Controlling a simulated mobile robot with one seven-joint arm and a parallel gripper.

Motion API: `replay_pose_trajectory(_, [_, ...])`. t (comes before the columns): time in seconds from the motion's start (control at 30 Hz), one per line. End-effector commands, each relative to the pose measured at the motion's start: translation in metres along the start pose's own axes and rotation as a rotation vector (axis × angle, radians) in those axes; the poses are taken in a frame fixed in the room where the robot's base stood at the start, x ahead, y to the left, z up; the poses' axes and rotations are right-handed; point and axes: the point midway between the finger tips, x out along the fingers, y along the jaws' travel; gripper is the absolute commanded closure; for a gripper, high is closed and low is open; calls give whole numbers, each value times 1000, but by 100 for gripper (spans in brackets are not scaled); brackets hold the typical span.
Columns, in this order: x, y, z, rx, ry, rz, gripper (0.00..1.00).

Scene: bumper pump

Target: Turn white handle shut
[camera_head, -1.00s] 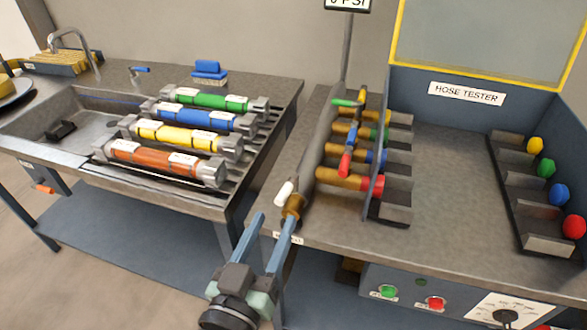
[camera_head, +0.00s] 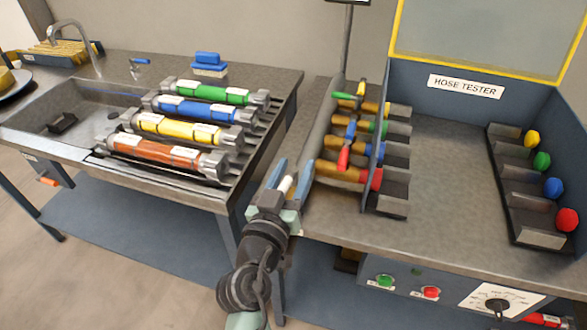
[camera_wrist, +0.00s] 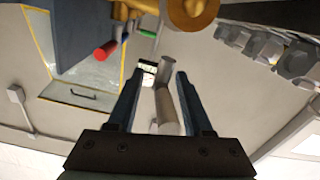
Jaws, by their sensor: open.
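The white handle (camera_head: 287,184) is at the left front corner of the hose tester bench. In the head view it shows between the two blue fingers of my gripper (camera_head: 291,172). My gripper is open around it; contact with either finger cannot be told. In the wrist view a pale cylinder, seemingly the handle (camera_wrist: 166,108), lies between the fingers of my gripper (camera_wrist: 160,76). A brass fitting (camera_wrist: 192,12) shows at the top of that view. In the head view my gripper largely hides the handle's brass base.
The red valve handle (camera_head: 344,157) and blue valve handle (camera_head: 351,130) stand close behind on the brass pipes. Several coloured cylinders, the nearest orange (camera_head: 155,152), lie on the sink bench at left. The tester's middle surface (camera_head: 440,170) is clear.

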Motion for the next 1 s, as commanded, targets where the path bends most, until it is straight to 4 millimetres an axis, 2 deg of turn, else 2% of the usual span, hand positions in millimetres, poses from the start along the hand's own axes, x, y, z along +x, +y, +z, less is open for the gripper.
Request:
replay_pose_trajectory(0.03, [0, 0, 0, 0, 0, 0, 51])
replay_pose_trajectory(0.3, [0, 0, 0, 0, 1, 0, 100])
replay_pose_trajectory(1.0, [0, 0, -1, -2, 2, 0, 100])
